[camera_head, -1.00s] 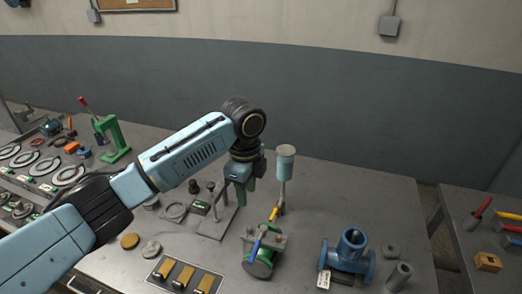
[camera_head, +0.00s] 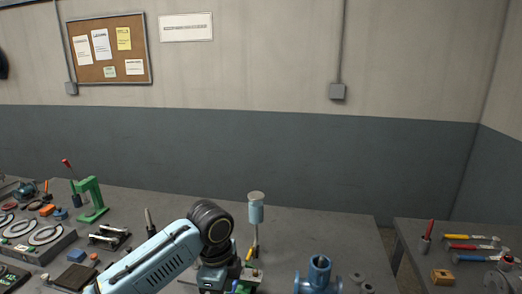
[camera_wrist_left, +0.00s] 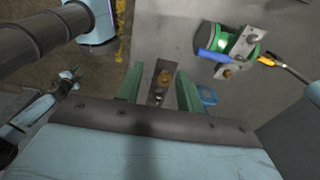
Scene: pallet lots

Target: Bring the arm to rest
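My left arm (camera_head: 165,262) comes in from the lower left in the head view, with its wrist over the bench; its fingers are below the picture edge. In the left wrist view my left gripper (camera_wrist_left: 158,76) has its two green fingers apart. A pale blue arm at the left of the wrist view, seemingly my right one, ends in a small gripper (camera_wrist_left: 74,74), too small to judge.
A blue cup on a stand (camera_head: 256,212) rises just right of the wrist. A blue pipe fitting (camera_head: 318,275) stands farther right. A green device with a blue handle (camera_wrist_left: 232,52) lies beside the left gripper. A green press (camera_head: 92,200) stands left; a second bench (camera_head: 420,262) is right.

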